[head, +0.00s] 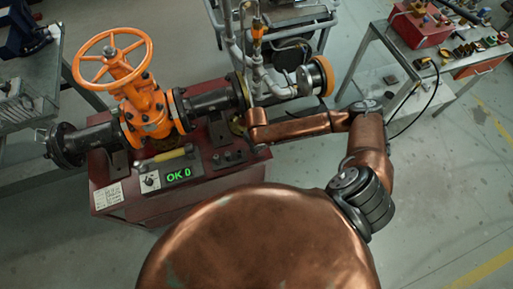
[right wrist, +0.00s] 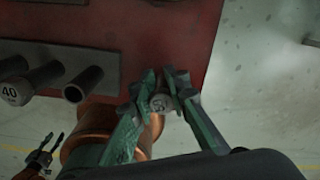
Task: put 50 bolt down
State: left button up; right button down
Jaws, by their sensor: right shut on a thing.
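In the right wrist view my right gripper (right wrist: 166,84) has its green fingers shut on a short round dark piece, the 50 bolt (right wrist: 160,103). Its end face has a number that is hard to read. It is close to the edge of the red bench (right wrist: 184,30). To its left, several dark cylinders stick out in a row, one marked 40 (right wrist: 10,92). In the head view my right arm reaches to the right side of the red bench (head: 119,213), and its gripper is hidden there. My left gripper (right wrist: 45,150) appears small at the lower left of the right wrist view, fingers apart and empty.
An orange gate valve (head: 145,105) with a handwheel sits in a dark pipe on the bench. Upright pipes stand behind my right arm. A side table (head: 440,75) is at upper right, with clear floor at the right.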

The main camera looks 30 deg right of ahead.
jog(key=c, duration=1.8)
grip_release()
jog(key=shift+c, duration=0.2)
jog(key=r+p, duration=0.1)
jog(key=r, duration=0.5)
jog(key=r+p, duration=0.1)
jog(key=r, duration=0.5)
jog(key=shift+s+a+r, duration=0.1)
jog(key=shift+s, duration=0.1)
